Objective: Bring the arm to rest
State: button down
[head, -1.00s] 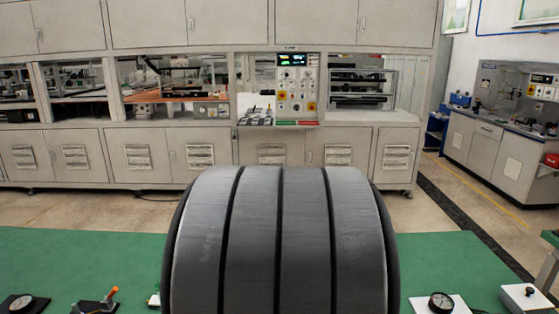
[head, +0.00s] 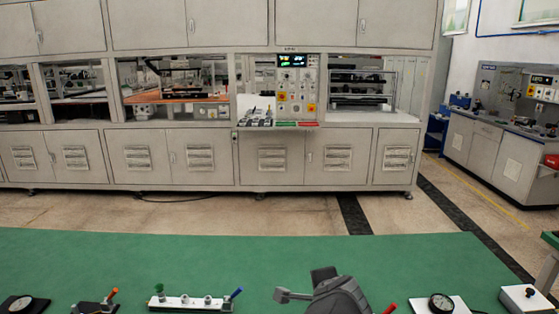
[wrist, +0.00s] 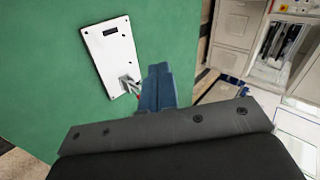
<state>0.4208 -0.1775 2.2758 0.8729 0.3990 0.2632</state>
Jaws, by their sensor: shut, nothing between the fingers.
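My gripper (wrist: 158,70) shows in the wrist view as dark blue-grey fingers beyond the dark wrist plate. The fingers are together, with nothing seen between them. They hang over the green work surface (wrist: 60,110), near its edge. A white plate (wrist: 108,48) with small holes and a dark slot lies left of the fingers. A small silver and red part (wrist: 129,86) is at its lower end, partly behind the fingers. In the head view my gripper cannot be made out for certain.
The table's middle is clear. Grey cabinets (head: 200,155) stand behind, across open floor.

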jog(key=s+a+n+g, duration=0.1)
jog(key=s+a+n, duration=0.1)
jog(key=s+n, duration=0.3)
jog(key=shift+s+f+n+g, duration=0.3)
jog(key=shift+s+f+n, duration=0.1)
jog(key=shift+s, duration=1.1)
jog(key=shift+a, duration=0.1)
